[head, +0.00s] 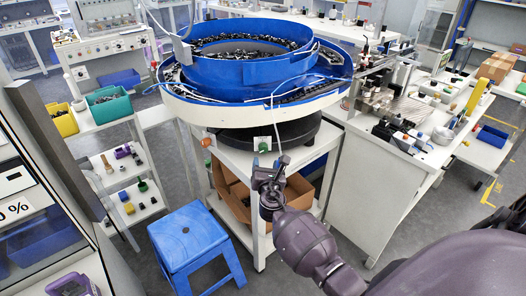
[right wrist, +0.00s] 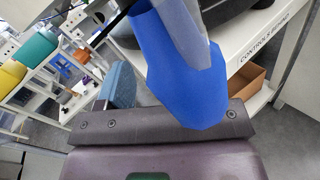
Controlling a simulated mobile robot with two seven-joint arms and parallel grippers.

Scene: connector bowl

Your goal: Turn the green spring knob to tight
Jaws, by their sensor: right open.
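The green knob (head: 263,147) is on the front of the round feeder base under the blue bowl (head: 240,75), with a small white plate just above it. My right gripper (head: 270,170) is open just below and in front of the knob, with its fingers pointing up toward it. I see no contact and nothing held. In the right wrist view my gripper body fills the bottom, and a large blue shape (right wrist: 180,80) with a grey strip covers the middle. My left gripper is not in view.
A red-orange knob (head: 207,142) is on the base's left side. A thin pale cable hangs past the bowl toward the green knob. A white cart (head: 232,160) carries the feeder, with a cardboard box (head: 298,193) below. A blue stool (head: 190,240) stands front left.

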